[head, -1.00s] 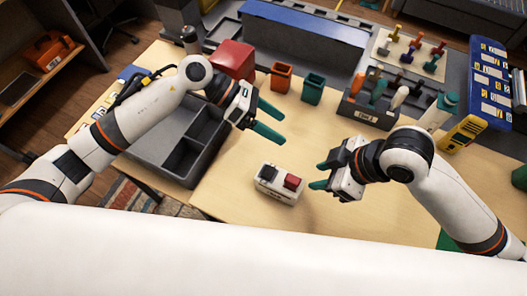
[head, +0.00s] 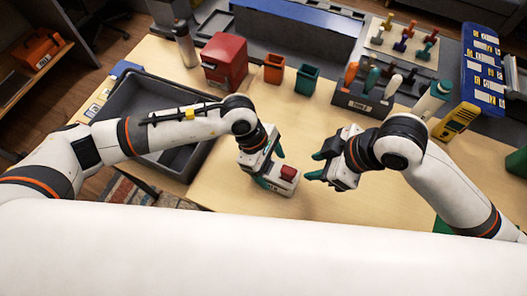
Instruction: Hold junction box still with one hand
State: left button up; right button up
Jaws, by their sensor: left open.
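The junction box (head: 284,185) is a small white box with a red block on its top right part, lying on the wooden table. My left gripper (head: 272,167) is at its left end and covers that part; its green fingers are open, one behind the box and one along its front left. Whether they touch it is hard to tell. My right gripper (head: 317,165) is a little to the right of the box, apart from it, with its green fingers open and empty, pointing left.
A grey divided tray (head: 122,92) lies under my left arm. A red box (head: 224,60), an orange cup (head: 274,68) and a green cup (head: 307,79) stand behind. A tool holder (head: 360,105) and a yellow meter (head: 455,121) are at the back right. The table's front middle is clear.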

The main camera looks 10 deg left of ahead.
aim_at(272, 169)
pick_arm(q)
jog(key=shift+x, duration=1.9)
jog(key=shift+c, duration=0.6)
